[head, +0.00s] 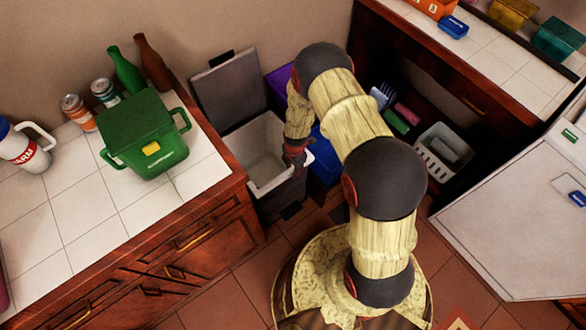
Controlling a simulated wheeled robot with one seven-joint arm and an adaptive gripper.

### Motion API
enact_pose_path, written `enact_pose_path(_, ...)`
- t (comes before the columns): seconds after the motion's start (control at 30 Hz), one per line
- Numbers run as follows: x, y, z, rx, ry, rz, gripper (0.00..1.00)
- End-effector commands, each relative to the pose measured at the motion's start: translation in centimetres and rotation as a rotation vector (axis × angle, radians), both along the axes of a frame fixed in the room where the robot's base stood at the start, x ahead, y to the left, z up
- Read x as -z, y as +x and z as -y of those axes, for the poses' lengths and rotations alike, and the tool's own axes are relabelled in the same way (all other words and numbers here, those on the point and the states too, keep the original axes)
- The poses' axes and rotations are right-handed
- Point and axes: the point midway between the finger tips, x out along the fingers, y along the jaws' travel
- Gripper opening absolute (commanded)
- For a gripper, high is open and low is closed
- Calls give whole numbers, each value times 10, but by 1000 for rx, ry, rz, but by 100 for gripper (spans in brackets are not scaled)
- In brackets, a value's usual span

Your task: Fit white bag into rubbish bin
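The rubbish bin (280,205) is dark grey and stands on the floor between the counters, its grey lid (230,92) raised at the back. A white bag (256,150) shows inside the bin's opening as a pale lining, with a white edge along the front and right rim. My gripper (294,160) is at the right side of the bin's opening, close to the white edge. My arm hides part of it, and the fingers are too small and dark to tell if they hold the bag.
A green container (145,135), bottles, cans and a white jug (22,148) stand on the left tiled counter (95,225). Blue (324,160) and purple (281,87) bins stand just right of the rubbish bin. A white basket (441,152) is under the right counter. Floor is clear in front.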

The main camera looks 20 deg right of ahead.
Motion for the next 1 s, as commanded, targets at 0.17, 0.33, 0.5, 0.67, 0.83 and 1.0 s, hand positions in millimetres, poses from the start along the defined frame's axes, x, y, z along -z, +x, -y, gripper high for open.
enact_pose_path(0.17,0,0,0,0,0,0,37)
enact_pose_path(0.33,0,0,0,0,0,0,37)
enact_pose_path(0.5,-7,1,0,0,0,1,37)
enact_pose_path(0.67,-34,-1,1,-1,0,2,37)
enact_pose_path(0.83,-70,-2,1,0,0,3,37)
enact_pose_path(1.0,-100,-4,2,1,0,2,37)
